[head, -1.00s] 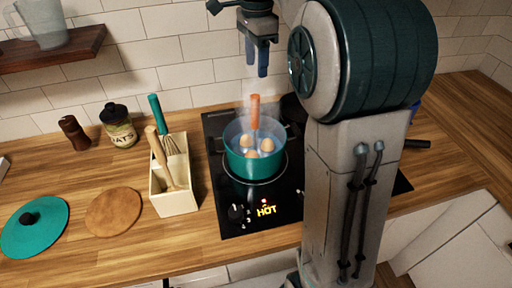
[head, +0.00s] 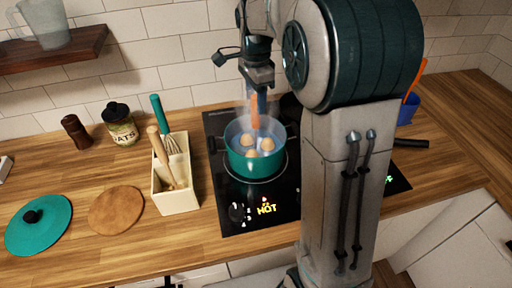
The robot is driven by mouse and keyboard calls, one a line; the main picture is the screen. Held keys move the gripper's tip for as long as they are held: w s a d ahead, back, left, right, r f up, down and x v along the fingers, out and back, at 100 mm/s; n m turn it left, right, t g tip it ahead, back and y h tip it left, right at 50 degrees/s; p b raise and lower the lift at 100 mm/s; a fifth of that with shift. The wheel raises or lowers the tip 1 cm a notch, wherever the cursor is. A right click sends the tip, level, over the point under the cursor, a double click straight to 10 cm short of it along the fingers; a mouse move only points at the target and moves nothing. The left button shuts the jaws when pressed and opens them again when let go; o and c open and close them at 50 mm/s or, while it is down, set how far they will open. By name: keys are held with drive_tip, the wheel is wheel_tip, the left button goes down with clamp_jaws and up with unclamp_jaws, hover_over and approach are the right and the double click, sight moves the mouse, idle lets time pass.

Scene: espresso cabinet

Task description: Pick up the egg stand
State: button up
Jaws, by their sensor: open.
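The egg stand shows as an upright orange handle (head: 255,121) rising from the steaming teal pot (head: 247,165). Several brown eggs (head: 267,144) sit around its foot in the water, and the lower part of the stand is hidden by the water and eggs. My gripper (head: 258,108) is open, pointing down over the pot at the top of the handle. Its blue fingers overlap the handle's upper end in the head view. I cannot tell whether they touch it.
The pot stands on a black cooktop (head: 225,206) with a lit HOT sign. A cream utensil holder (head: 178,200) stands left of it. A teal lid (head: 55,236) and a round wooden board (head: 116,211) lie farther left. A blue container (head: 408,107) is behind my arm.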

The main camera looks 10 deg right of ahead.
drive_tip(key=shift+c, duration=0.3)
clamp_jaws()
drive_tip(key=shift+w+r, duration=0.1)
drive_tip(key=shift+r, duration=0.05)
